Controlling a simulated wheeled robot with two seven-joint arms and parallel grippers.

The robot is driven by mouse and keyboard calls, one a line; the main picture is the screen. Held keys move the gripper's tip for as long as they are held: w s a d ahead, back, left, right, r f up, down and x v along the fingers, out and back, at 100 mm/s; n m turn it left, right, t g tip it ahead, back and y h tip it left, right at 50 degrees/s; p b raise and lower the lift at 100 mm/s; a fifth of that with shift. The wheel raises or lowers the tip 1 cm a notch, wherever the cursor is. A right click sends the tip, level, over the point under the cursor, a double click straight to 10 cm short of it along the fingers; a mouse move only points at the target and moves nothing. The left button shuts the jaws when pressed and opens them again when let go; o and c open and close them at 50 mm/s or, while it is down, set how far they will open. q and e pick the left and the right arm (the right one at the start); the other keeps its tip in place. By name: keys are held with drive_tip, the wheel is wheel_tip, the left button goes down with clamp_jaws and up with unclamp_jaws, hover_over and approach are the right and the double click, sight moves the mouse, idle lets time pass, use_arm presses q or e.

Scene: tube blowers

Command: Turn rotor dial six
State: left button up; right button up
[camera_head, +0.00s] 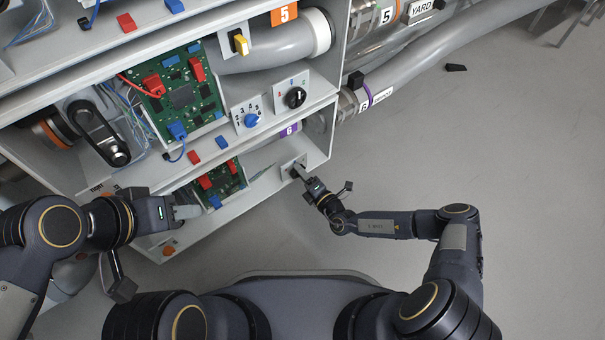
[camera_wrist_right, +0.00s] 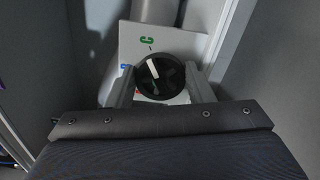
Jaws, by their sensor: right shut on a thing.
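The rotor dial six is a black round knob (camera_wrist_right: 161,76) on a white plate (camera_wrist_right: 190,45) in the right wrist view. Its white pointer mark leans slightly left of straight up, roughly toward a green mark on the plate. A blue mark sits left of the knob. In the head view the plate (camera_head: 287,165) is in the bay with the purple 6 label (camera_head: 290,129), and the knob is mostly hidden by my gripper. My right gripper (camera_head: 299,172) is shut on the knob, one finger on each side. My left gripper (camera_head: 187,212) hovers by the lower green circuit board (camera_head: 217,182); its opening is unclear.
The bay above holds a black dial (camera_head: 296,97), a blue dial (camera_head: 251,120) and a circuit board (camera_head: 183,90). A yellow-handled switch (camera_head: 240,43) is higher up. Bay walls stand close on both sides of my right gripper. Open floor (camera_head: 420,140) lies to the right.

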drive_tip(key=o, duration=1)
drive_tip(key=shift+c, duration=0.2)
